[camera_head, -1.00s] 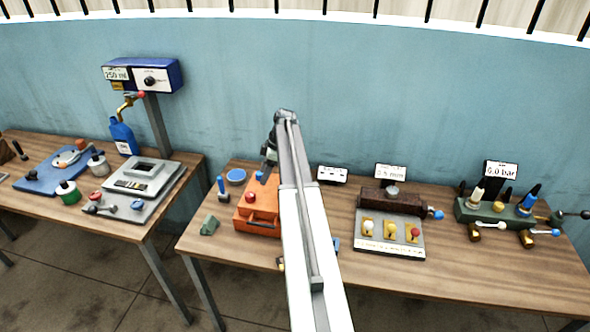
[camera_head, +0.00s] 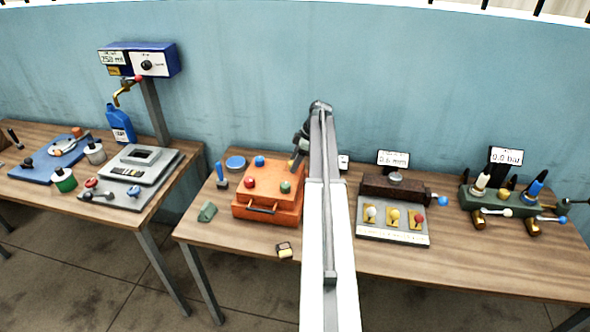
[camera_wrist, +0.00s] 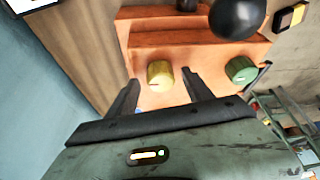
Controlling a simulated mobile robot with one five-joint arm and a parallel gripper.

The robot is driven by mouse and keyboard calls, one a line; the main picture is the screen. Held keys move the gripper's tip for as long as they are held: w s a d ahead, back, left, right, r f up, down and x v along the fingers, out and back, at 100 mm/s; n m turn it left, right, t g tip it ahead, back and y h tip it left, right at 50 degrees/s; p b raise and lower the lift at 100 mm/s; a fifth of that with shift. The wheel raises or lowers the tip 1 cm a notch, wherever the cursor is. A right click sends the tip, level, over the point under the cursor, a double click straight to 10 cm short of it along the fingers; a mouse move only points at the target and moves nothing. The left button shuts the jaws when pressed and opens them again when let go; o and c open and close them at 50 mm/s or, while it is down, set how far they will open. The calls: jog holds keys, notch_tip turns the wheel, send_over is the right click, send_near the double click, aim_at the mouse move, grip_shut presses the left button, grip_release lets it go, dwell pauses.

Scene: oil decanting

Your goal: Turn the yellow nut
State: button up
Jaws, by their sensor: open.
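The yellow nut (camera_wrist: 160,74) is a short round knob on the top of the orange box (camera_wrist: 190,56). In the head view the yellow nut (camera_head: 291,164) shows at the back right of the orange box (camera_head: 266,211), partly behind my arm. My gripper (camera_wrist: 160,77) is open, with a dark finger on either side of the yellow nut in the picture. The nut appears apart from both fingers; the remaining depth between them is hard to tell. A green nut (camera_wrist: 241,71) sits to the right, outside the fingers. In the head view my gripper (camera_head: 296,156) is over the box's back right.
A black ball (camera_wrist: 237,16) shows at the top of the wrist view. A block with three knobs (camera_head: 392,220) stands right of my arm. Bare table (camera_head: 450,265) lies at the front right.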

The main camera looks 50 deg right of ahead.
jog(key=shift+w+a+f, duration=0.1)
jog(key=shift+f, duration=0.05)
grip_shut()
